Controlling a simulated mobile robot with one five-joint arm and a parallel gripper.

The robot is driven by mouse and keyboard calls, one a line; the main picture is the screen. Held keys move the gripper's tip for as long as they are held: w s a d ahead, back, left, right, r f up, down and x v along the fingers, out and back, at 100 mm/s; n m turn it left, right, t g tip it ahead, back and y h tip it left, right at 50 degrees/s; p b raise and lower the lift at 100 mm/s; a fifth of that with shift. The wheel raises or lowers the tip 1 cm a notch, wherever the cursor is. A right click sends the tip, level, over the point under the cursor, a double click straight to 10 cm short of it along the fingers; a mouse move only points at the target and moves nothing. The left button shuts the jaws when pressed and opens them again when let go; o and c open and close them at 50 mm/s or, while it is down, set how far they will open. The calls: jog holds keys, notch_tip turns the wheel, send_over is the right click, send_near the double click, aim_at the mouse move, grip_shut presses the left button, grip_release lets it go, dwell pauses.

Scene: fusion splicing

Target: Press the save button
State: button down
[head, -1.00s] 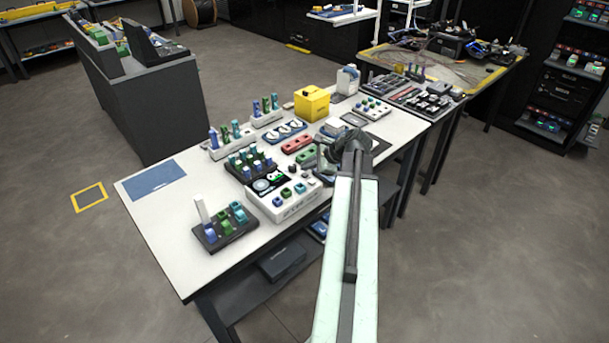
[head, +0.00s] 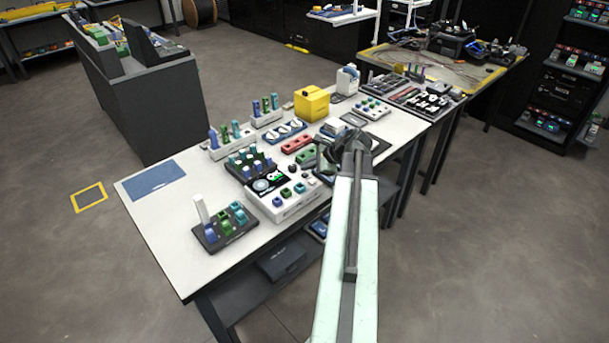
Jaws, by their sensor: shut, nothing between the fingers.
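A white device (head: 284,210) with a dark round-dial panel (head: 264,184) and several blue and green buttons (head: 289,192) on its top stands near the front edge of the white table. I cannot read which of its buttons is the save button. My gripper (head: 322,158) is at the end of my pale green arm, to the right of and beyond the device, over the table. It is small and dark in this view, and its fingertips are partly lost among the items behind it. It appears empty and apart from the buttons.
On the white table (head: 160,215) stand a dark rack (head: 228,236) with coloured clips, a yellow box (head: 312,102), a red tray (head: 297,144) and a blue mat (head: 153,180). A second, yellow-edged table (head: 480,75) is beyond. The table's left end is mostly clear.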

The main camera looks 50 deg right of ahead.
aim_at(307, 175)
jog(key=shift+f, duration=0.1)
jog(key=shift+f+b, duration=0.3)
jog(key=shift+b, duration=0.1)
jog(key=shift+f+b, duration=0.5)
dwell(0.4)
jog(key=shift+r, duration=0.15)
jog(key=shift+r+p, duration=0.8)
jog(key=shift+p, duration=0.15)
notch_tip(307, 175, up, 5)
jog(key=p, duration=0.5)
jog(key=shift+r, duration=0.1)
dwell(0.4)
